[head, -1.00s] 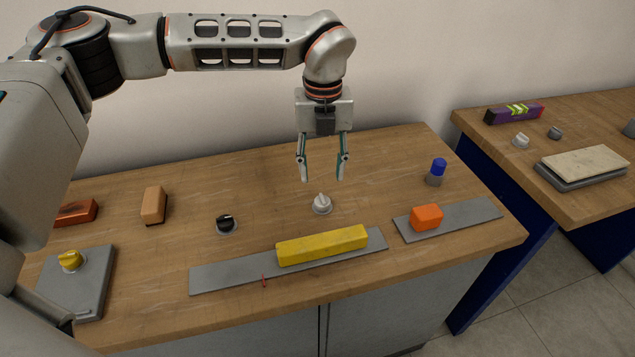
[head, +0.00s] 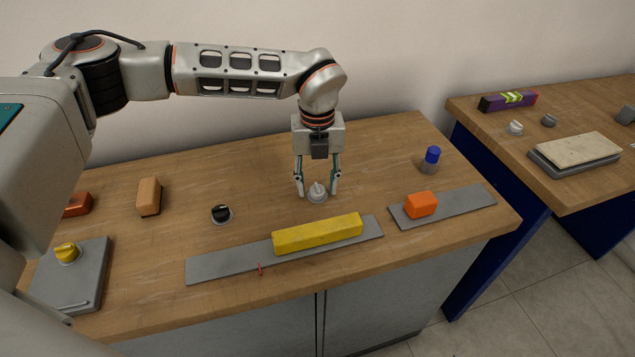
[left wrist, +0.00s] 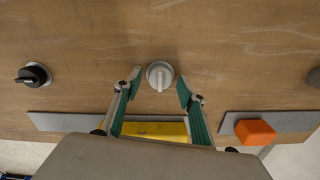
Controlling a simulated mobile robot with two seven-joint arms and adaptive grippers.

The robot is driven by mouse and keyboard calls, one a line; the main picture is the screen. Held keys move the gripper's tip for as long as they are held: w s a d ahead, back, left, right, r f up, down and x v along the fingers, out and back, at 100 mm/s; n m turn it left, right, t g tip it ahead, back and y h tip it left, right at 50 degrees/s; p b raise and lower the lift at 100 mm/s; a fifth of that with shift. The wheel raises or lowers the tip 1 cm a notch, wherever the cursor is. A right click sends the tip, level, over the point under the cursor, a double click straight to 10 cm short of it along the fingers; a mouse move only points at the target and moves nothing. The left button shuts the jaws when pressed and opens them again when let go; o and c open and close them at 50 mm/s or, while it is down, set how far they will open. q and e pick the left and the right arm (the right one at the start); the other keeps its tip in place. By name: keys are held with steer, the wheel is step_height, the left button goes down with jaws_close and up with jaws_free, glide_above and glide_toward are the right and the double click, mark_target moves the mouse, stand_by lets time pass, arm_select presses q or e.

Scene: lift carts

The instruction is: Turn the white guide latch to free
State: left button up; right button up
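The white guide latch (head: 317,192) is a round knob with a raised grip bar on the wooden bench, behind a grey rail plate. It also shows in the left wrist view (left wrist: 160,76), where its bar points roughly toward the yellow block. My left gripper (head: 317,191) is lowered over it, pointing down, with a finger on each side. In the left wrist view the left gripper (left wrist: 158,80) is open, with gaps between the fingertips and the knob. My right gripper is not in view.
A yellow block (head: 318,234) lies on the grey rail (head: 225,267) in front of the latch. A black knob (head: 221,213) stands to the left. An orange block (head: 420,205) and a blue-topped cylinder (head: 431,158) are to the right. A yellow knob (head: 67,253) sits far left.

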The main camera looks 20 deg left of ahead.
arm_select(q)
steer(key=c, duration=0.8)
steer(key=shift+r, duration=0.1)
steer(key=m+p, duration=0.1)
steer(key=m, duration=0.2)
steer(key=shift+r+p, duration=0.1)
steer(key=shift+p, duration=0.25)
steer(key=m+p, duration=0.1)
steer(key=m, duration=0.2)
steer(key=shift+m, duration=0.3)
steer(key=m+p, duration=0.1)
steer(key=m, duration=0.1)
steer(key=shift+m, duration=0.3)
steer(key=m+p, duration=0.1)
steer(key=m, duration=0.2)
steer(key=shift+m, duration=0.4)
steer(key=m+p, duration=0.1)
steer(key=m, duration=0.3)
steer(key=shift+m, duration=0.4)
